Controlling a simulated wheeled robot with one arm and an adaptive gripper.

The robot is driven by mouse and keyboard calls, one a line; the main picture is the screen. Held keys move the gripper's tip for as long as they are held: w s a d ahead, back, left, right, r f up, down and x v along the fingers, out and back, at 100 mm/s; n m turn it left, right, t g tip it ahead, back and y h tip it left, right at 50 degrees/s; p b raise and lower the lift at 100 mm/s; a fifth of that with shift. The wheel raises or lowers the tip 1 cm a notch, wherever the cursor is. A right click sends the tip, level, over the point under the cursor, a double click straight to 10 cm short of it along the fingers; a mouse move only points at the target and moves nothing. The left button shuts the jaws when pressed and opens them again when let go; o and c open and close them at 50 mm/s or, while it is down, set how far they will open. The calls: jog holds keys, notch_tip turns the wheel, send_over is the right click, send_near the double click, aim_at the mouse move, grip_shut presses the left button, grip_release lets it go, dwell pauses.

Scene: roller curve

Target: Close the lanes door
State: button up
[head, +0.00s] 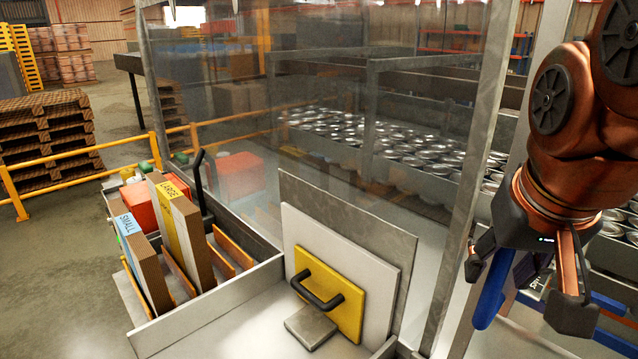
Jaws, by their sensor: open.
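A tall clear panel (330,120) in a grey metal frame (471,170) fills the middle of the head view; it appears to be the lanes door or a fixed guard, and I cannot tell which. A blue handle-like bar (489,300) stands upright just right of that frame, beside my gripper (525,290). My gripper hangs at the right, pointing down, with its fingers spread. The blue bar overlaps the gap near the left finger; I cannot tell whether they touch. The door's hinge and latch are not clear.
A tray (205,305) with cardboard dividers stands at lower left. A grey-and-white plate (370,250) with a yellow patch and black handle (318,292) leans beside it. Many cans (390,145) lie behind the clear panel. A yellow rail (80,165) and pallets (45,130) are at left.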

jog(key=shift+f, duration=0.25)
jog(key=shift+c, duration=0.4)
grip_shut()
